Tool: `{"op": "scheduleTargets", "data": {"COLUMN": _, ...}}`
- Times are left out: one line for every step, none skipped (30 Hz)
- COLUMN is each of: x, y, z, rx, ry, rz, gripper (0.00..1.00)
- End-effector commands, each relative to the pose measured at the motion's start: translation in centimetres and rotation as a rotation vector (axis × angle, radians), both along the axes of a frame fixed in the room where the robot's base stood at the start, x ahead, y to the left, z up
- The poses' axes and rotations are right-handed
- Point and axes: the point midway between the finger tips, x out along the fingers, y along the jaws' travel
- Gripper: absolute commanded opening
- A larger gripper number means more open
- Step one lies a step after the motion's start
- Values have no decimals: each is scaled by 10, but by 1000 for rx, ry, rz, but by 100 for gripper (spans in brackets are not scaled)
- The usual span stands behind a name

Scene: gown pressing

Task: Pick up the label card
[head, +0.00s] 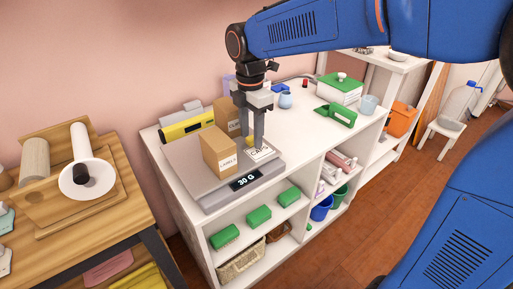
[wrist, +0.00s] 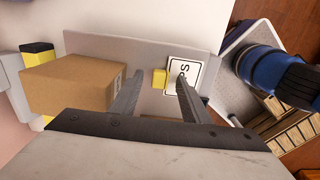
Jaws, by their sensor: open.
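The label card (head: 262,154) is white with dark print and a thin dark border. It lies flat on the grey plate of a scale (head: 205,186), near the plate's right side. In the wrist view the card (wrist: 187,67) sits by my right finger, which covers part of it. My gripper (head: 252,146) points down over the scale with its fingers apart. In the wrist view the gap of my gripper (wrist: 159,78) lies over a small yellow block (wrist: 159,79) touching or close beside the card. I cannot tell the fingertips' exact height above the plate.
A brown carton marked LABELS (head: 219,152) stands on the scale to the left of my gripper, with another carton (head: 227,117) behind. The scale display (head: 244,181) reads 30 G. A yellow device (head: 187,127) is at the back.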

Motion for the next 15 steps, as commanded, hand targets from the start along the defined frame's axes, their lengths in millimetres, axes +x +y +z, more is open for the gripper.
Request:
{"op": "scheduleTargets", "data": {"x": 0, "y": 0, "z": 0, "rx": 0, "ry": 0, "rz": 0, "gripper": 42}}
{"op": "scheduleTargets", "data": {"x": 0, "y": 0, "z": 0, "rx": 0, "ry": 0, "rz": 0, "gripper": 42}}
{"op": "scheduleTargets", "data": {"x": 0, "y": 0, "z": 0, "rx": 0, "ry": 0, "rz": 0, "gripper": 42}}
{"op": "scheduleTargets", "data": {"x": 0, "y": 0, "z": 0, "rx": 0, "ry": 0, "rz": 0, "gripper": 42}}
{"op": "scheduleTargets", "data": {"x": 0, "y": 0, "z": 0, "rx": 0, "ry": 0, "rz": 0, "gripper": 37}}
{"op": "scheduleTargets", "data": {"x": 0, "y": 0, "z": 0, "rx": 0, "ry": 0, "rz": 0, "gripper": 28}}
{"op": "scheduleTargets", "data": {"x": 0, "y": 0, "z": 0, "rx": 0, "ry": 0, "rz": 0, "gripper": 21}}
{"op": "scheduleTargets", "data": {"x": 0, "y": 0, "z": 0, "rx": 0, "ry": 0, "rz": 0, "gripper": 14}}
{"op": "scheduleTargets", "data": {"x": 0, "y": 0, "z": 0, "rx": 0, "ry": 0, "rz": 0, "gripper": 4}}
{"op": "scheduleTargets", "data": {"x": 0, "y": 0, "z": 0, "rx": 0, "ry": 0, "rz": 0, "gripper": 0}}
{"op": "scheduleTargets", "data": {"x": 0, "y": 0, "z": 0, "rx": 0, "ry": 0, "rz": 0, "gripper": 0}}
{"op": "scheduleTargets", "data": {"x": 0, "y": 0, "z": 0, "rx": 0, "ry": 0, "rz": 0, "gripper": 0}}
{"op": "scheduleTargets", "data": {"x": 0, "y": 0, "z": 1, "rx": 1, "ry": -1, "rz": 0, "gripper": 0}}
{"op": "scheduleTargets", "data": {"x": 0, "y": 0, "z": 1, "rx": 0, "ry": 0, "rz": 0, "gripper": 0}}
{"op": "scheduleTargets", "data": {"x": 0, "y": 0, "z": 1, "rx": 1, "ry": -1, "rz": 0, "gripper": 0}}
